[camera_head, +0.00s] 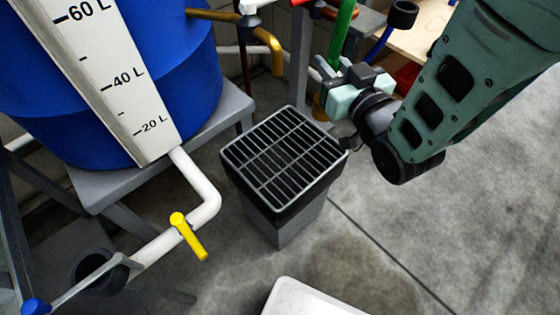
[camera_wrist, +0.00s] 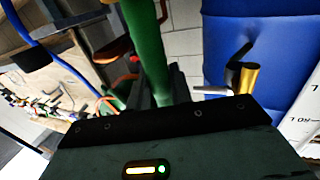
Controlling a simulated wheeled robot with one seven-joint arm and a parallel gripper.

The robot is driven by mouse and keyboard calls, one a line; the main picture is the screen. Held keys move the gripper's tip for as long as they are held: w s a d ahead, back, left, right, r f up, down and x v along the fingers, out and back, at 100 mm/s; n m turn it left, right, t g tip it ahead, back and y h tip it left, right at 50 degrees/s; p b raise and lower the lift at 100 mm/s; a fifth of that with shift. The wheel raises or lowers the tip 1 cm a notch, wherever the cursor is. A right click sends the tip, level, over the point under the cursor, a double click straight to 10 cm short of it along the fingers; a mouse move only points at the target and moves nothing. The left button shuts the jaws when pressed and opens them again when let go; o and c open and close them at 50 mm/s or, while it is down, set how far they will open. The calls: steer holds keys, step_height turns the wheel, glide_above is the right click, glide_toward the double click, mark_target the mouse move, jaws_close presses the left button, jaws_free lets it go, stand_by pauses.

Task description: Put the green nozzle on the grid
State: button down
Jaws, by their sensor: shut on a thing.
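The green nozzle (camera_head: 342,32) is a long green tube standing slightly tilted, up behind the grid in the head view. In the wrist view the green nozzle (camera_wrist: 146,48) runs between my two dark fingers. My gripper (camera_head: 330,76) is shut on it near its lower visible part; the fingers also show in the wrist view (camera_wrist: 155,92). The grid (camera_head: 262,136) is a grey slatted grate on top of a dark box-shaped stand, nearer and left of my gripper. Nothing lies on it.
A blue barrel (camera_head: 160,60) with a litre scale stands left on a grey bench (camera_head: 215,115). A white pipe with a yellow valve (camera_head: 188,236) runs in front. A brass tap (camera_head: 268,42) is behind the grid. A blue hose (camera_head: 379,46) hangs behind my gripper. Floor is clear at right.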

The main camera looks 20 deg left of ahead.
mark_target(317, 113)
step_height(317, 113, down, 10)
steer(key=s+a+g+b, duration=0.1)
steer(key=s+a+b, duration=0.1)
steer(key=b, duration=0.2)
steer(key=shift+s+a+f+n+y+b, duration=0.2)
steer(key=shift+s+f+n+y+b, duration=0.1)
steer(key=shift+n+y, duration=0.1)
steer(key=c, duration=1.3)
jaws_free()
steer(key=shift+f, duration=0.15)
steer(key=shift+o, duration=0.2)
